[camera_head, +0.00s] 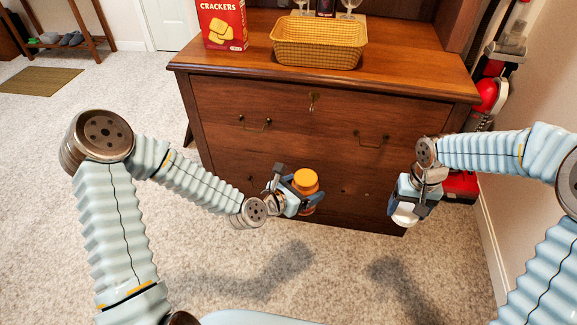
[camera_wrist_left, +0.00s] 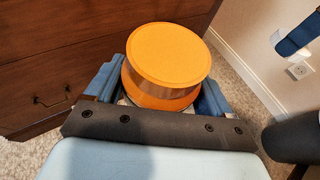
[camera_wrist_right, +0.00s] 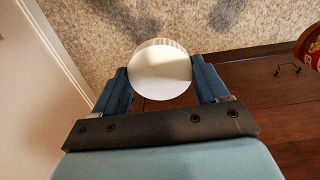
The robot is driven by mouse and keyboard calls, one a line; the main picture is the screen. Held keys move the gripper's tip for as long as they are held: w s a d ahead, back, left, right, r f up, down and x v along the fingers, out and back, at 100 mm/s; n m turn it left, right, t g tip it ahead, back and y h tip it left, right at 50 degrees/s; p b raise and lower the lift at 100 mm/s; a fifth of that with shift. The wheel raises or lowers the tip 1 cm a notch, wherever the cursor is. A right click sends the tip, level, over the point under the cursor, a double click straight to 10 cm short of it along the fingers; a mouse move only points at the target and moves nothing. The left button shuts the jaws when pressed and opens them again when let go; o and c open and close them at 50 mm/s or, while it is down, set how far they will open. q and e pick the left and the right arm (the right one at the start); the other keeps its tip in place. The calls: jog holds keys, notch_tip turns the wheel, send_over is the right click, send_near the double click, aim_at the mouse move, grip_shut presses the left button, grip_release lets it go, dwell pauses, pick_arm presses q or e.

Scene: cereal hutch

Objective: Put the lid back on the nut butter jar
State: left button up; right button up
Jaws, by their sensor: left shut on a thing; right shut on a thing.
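The nut butter jar (camera_head: 306,181) has an orange round top and a brownish lower body. My left gripper (camera_head: 301,196) is shut around it and holds it in the air in front of the dresser. In the left wrist view the jar (camera_wrist_left: 168,57) stands between the two blue fingers, its flat orange top facing the camera. My right gripper (camera_head: 408,205) is shut on a white round lid (camera_head: 404,214), which also shows between the fingers in the right wrist view (camera_wrist_right: 160,73). The lid and the jar are well apart, the lid to the right and slightly lower.
The wooden dresser (camera_head: 240,98) stands behind both grippers. On its top are a crackers box (camera_head: 222,25), a woven basket (camera_head: 318,55) and partly cut-off glasses. Red items (camera_head: 487,95) stand by the right wall. The carpet (camera_head: 330,270) in front is clear.

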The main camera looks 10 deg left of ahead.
pick_arm(q)
jog(key=shift+s+d+f+m+g+h, duration=0.2)
jog(key=shift+s+d+f+m+h, duration=0.1)
jog(key=shift+d+f, duration=0.25)
jog(key=shift+s+d+f+m+g+h, duration=0.2)
jog(key=shift+s+d+f, duration=0.05)
jog(key=shift+d+f, duration=0.25)
pick_arm(e)
jog(key=shift+a, duration=0.1)
jog(key=w+a+r+n, duration=0.3)
jog(key=a+r+n, duration=0.15)
jog(key=a, duration=0.65)
notch_tip(320, 180, up, 5)
jog(key=n, duration=0.7)
send_over(314, 182)
jog(key=shift+a+f, duration=0.1)
jog(key=shift+f, duration=0.05)
jog(key=shift+f, duration=2)
pick_arm(q)
jog(key=shift+r, duration=0.1)
pick_arm(e)
jog(key=shift+f, duration=0.85)
